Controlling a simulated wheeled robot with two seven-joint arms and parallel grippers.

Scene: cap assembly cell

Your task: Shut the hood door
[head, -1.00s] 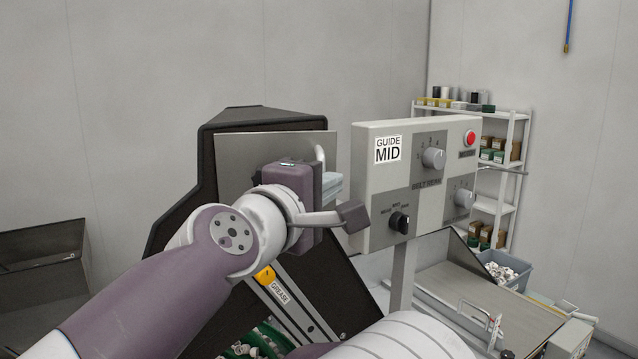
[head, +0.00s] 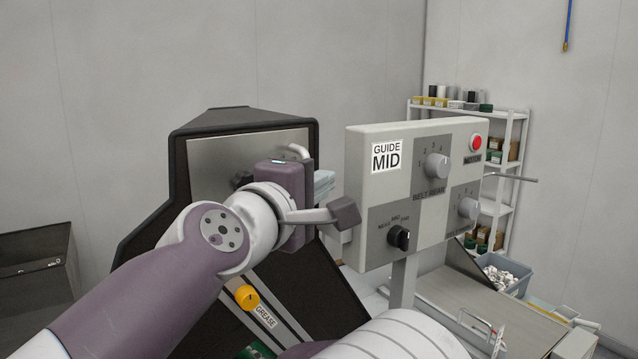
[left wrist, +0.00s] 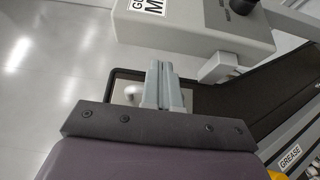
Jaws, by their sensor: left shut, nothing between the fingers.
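The hood door (head: 225,155) is a flat grey metal panel on the dark hood (head: 150,225). It lies within the hood's dark rim, with no visible gap along its top and right edges. Its pale handle (head: 300,150) shows at the right, just behind my left gripper, and its rounded end (left wrist: 131,92) shows in the left wrist view. My left gripper (head: 324,184) is in front of the door's right side, shut and empty. Its fingers (left wrist: 162,86) are together in the left wrist view. Whether they touch the door is unclear. The door's lower part is hidden by my arm. My right gripper is not in view.
A control box (head: 405,185) marked GUIDE MID stands close to the right of my left gripper. A yellow knob (head: 247,297) is below my wrist. A shelf rack (head: 513,150) and a blue-grey bin (head: 500,275) stand farther back right.

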